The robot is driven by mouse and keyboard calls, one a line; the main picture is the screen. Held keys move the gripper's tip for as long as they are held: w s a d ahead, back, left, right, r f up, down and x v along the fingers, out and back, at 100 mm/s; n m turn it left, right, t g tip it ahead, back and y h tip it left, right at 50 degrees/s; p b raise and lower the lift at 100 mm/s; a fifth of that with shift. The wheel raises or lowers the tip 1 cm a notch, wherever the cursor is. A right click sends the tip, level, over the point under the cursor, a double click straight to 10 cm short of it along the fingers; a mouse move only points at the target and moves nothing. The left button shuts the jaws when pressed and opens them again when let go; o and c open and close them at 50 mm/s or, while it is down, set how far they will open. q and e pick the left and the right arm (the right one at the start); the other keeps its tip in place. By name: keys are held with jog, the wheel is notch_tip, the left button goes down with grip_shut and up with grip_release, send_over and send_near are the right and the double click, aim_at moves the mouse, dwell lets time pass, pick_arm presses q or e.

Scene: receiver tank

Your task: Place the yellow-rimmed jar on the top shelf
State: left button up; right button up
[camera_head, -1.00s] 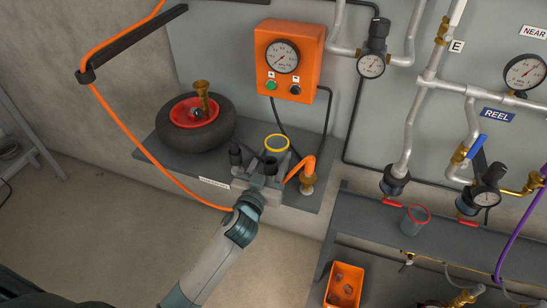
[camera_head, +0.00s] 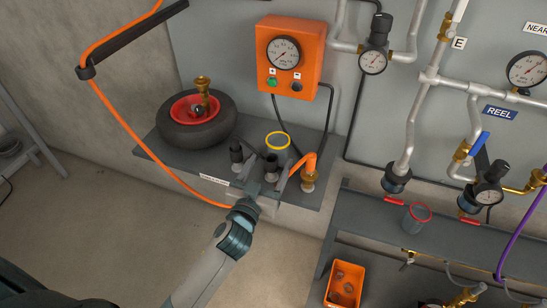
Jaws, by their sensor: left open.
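The yellow-rimmed jar (camera_head: 277,143) stands upright on the dark grey wall shelf (camera_head: 165,152) at the left, below the orange gauge box. My left gripper (camera_head: 275,166) is open at the front of this shelf. Its two grey fingers are spread, and their tips lie near the jar's front. The jar's lower part is partly hidden, and I cannot tell whether a finger touches it. The upper shelf (camera_head: 365,215) of the right-hand rack carries a red-rimmed jar (camera_head: 416,219). My right gripper is not in view.
Black fittings (camera_head: 237,153) stand close to my left gripper. A brass fitting with an orange hose (camera_head: 309,174) is right of the jar. A wheel (camera_head: 197,124) lies left. An orange bin (camera_head: 345,286) sits below the rack shelf. Valves and pipes crowd the right wall.

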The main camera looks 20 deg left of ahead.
pick_arm(q)
jog(key=s+b, duration=0.1)
jog(key=s, duration=0.6)
jog(key=shift+s+a, duration=0.1)
jog(key=shift+s, duration=0.55)
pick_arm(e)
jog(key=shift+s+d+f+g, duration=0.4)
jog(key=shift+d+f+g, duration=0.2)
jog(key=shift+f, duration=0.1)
pick_arm(q)
jog(key=shift+o, duration=0.5)
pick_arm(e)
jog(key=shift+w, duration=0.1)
pick_arm(q)
jog(key=shift+a, duration=0.1)
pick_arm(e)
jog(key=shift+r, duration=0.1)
pick_arm(q)
jog(key=s+p, duration=0.2)
jog(key=shift+s+a+p, duration=0.25)
jog(key=shift+a+p, duration=0.15)
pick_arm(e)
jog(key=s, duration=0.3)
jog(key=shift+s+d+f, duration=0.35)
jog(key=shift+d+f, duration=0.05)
